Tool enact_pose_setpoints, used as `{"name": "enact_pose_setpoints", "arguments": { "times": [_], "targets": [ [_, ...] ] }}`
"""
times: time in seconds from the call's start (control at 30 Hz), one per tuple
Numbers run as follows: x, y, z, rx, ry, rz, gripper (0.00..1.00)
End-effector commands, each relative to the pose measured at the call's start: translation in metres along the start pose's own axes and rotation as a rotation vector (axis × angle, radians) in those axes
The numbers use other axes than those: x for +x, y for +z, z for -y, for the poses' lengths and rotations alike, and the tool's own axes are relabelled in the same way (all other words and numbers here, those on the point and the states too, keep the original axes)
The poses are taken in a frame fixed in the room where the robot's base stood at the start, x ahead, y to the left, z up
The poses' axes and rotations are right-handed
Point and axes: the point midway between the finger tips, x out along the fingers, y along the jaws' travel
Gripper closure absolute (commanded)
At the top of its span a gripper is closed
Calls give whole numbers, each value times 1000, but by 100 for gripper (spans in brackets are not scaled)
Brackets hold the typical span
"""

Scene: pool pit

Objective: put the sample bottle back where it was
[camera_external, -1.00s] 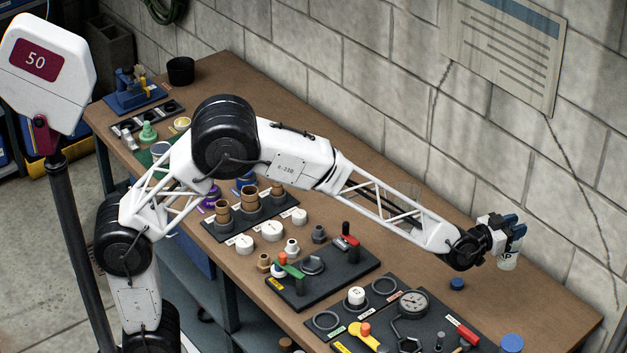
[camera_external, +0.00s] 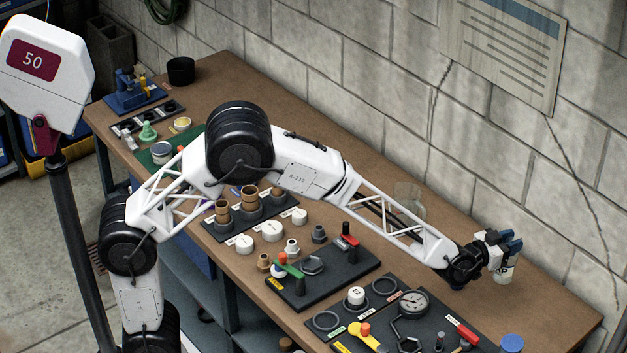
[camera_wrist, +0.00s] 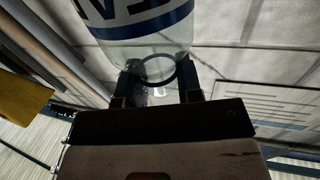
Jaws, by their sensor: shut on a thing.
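The sample bottle (camera_external: 503,273) is a small clear bottle with a white label. In the wrist view the bottle (camera_wrist: 145,45) shows large dark letters and a blue band, and its clear end is at the fingers. My gripper (camera_external: 508,246) is at the far right end of the bench, near the wall, shut on the bottle. In the wrist view my gripper (camera_wrist: 160,85) has its two dark fingers on either side of the bottle's end. The bottle looks roughly upright over bare bench top; whether it touches the wood I cannot tell.
The wooden bench (camera_external: 560,310) has bare room around the bottle. The block wall (camera_external: 590,190) runs close behind. A clear glass vessel (camera_external: 409,196) stands behind my forearm. A board with a gauge (camera_external: 413,303) and a blue disc (camera_external: 512,343) lie nearer the front.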

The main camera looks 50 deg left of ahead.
Motion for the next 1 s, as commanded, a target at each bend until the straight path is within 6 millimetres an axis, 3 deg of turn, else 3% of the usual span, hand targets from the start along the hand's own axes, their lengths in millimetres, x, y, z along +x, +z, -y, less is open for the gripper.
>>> {"name": "enact_pose_setpoints", "arguments": {
  "times": [0.4,0.83,1.0],
  "targets": [
    [0,50,0,0,0,0,100],
    [0,55,0,0,0,0,100],
    [0,66,0,1,0,1,100]
  ]
}}
